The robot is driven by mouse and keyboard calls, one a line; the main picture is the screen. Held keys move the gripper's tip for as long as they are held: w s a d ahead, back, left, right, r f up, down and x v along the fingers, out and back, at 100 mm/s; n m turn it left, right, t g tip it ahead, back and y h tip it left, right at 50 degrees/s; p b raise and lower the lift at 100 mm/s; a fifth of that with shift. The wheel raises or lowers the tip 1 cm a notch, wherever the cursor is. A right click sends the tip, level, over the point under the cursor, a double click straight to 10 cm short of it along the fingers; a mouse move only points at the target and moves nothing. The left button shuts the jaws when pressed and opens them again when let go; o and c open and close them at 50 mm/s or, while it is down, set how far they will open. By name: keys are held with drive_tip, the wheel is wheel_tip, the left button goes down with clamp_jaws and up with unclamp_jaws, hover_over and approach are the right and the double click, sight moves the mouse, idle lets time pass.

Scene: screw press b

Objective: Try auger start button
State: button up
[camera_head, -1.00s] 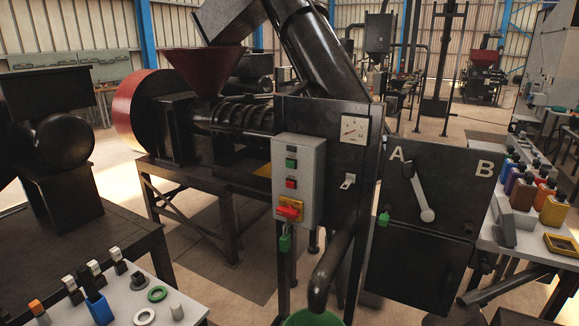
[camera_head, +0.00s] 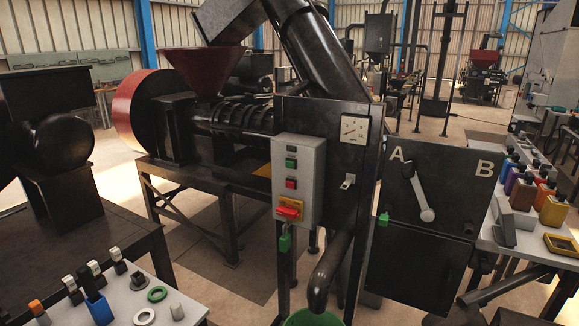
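A grey control box (camera_head: 313,180) is mounted on the front post of the screw press, at the middle of the view. It has a small dark element at the top, a green button (camera_head: 291,163) below it and a red button (camera_head: 291,183) under that. Lower down, a red rotary switch (camera_head: 289,212) sits on a yellow plate. A green padlock (camera_head: 285,243) hangs just below the box. The box face is unobstructed. My gripper is not in view. I cannot tell from here whether any button is pressed.
A dial gauge (camera_head: 354,129) and a small toggle (camera_head: 348,181) are right of the box. Farther right, a black panel (camera_head: 447,214) has a lever (camera_head: 419,194) and letters A and B. A green bucket (camera_head: 313,318) stands below. Tables with small items flank the press.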

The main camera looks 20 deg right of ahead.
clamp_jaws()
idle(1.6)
